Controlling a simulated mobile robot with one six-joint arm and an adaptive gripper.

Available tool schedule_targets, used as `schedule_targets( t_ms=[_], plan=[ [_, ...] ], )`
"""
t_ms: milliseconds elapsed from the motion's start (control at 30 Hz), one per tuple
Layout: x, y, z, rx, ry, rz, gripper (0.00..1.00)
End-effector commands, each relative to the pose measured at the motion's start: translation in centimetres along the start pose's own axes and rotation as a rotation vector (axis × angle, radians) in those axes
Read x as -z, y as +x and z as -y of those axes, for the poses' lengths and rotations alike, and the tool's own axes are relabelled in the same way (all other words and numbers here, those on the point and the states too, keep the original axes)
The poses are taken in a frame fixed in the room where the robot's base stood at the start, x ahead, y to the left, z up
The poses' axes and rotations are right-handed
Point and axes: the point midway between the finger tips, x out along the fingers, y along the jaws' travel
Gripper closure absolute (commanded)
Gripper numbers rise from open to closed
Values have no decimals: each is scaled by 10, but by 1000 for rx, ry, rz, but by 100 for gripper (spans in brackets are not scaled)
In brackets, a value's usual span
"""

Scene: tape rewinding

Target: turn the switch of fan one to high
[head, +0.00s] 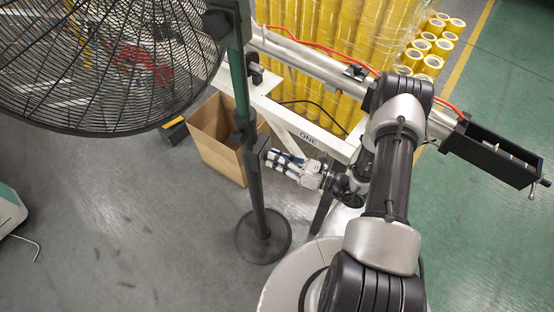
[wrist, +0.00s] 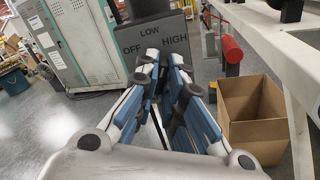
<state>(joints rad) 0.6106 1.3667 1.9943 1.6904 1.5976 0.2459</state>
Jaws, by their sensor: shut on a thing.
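A fan (head: 105,65) with a round black wire cage stands at the left of the head view on a dark pole with a round base (head: 263,238). Its switch box (head: 259,152) is on the pole. In the wrist view the grey switch panel (wrist: 178,28) reads LOW, OFF and HIGH. My gripper (head: 274,157) is at the front of this box, and its fingertips (wrist: 165,64) are close together just below the labels. It is shut on the switch knob, which the fingers hide, so its setting cannot be read.
An open cardboard box (head: 218,150) stands behind the pole. A white frame (head: 290,118) marked ONE runs close to my arm on the right. Yellow tape rolls (head: 335,55) stand behind it. A grey-green cabinet (wrist: 75,45) is farther back.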

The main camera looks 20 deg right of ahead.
Motion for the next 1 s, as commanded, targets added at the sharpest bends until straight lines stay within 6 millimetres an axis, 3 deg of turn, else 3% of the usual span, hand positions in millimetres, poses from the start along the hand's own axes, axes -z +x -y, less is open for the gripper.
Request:
schedule_targets(
  t_ms=[400,1000],
  plan=[
    [1,0,0,0,213,-1,100],
    [1,0,0,0,252,-1,100]
  ],
)
